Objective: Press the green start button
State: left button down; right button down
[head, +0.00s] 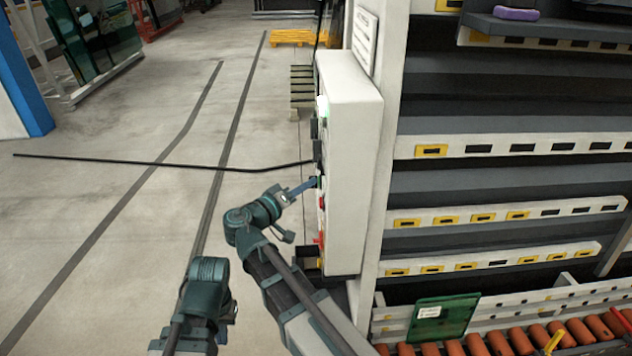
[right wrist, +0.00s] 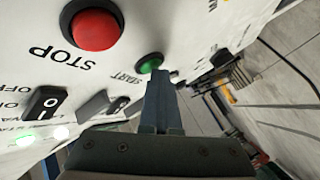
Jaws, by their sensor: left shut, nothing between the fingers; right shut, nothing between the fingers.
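The green start button (right wrist: 150,63) sits on the white control panel (right wrist: 160,25), beside the printed word START. My right gripper (right wrist: 160,76) is shut and empty, with its fingertips at the button's lower edge in the right wrist view. I cannot tell whether they touch it. In the head view the right gripper (head: 313,183) points at the side face of the white control box (head: 350,150), where the button is mostly hidden. My left gripper (head: 208,285) is low at the left in the head view, away from the box, shut, with its fingertips hard to make out.
A large red STOP button (right wrist: 97,27) is to the left of the start button. A dark rod (head: 160,164) sticks out from the box across the floor. Racks with orange rollers (head: 500,343) stand to the right. The floor at left is open.

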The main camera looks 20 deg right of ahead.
jog(key=shift+w+a, duration=0.2)
jog(key=shift+a, duration=0.65)
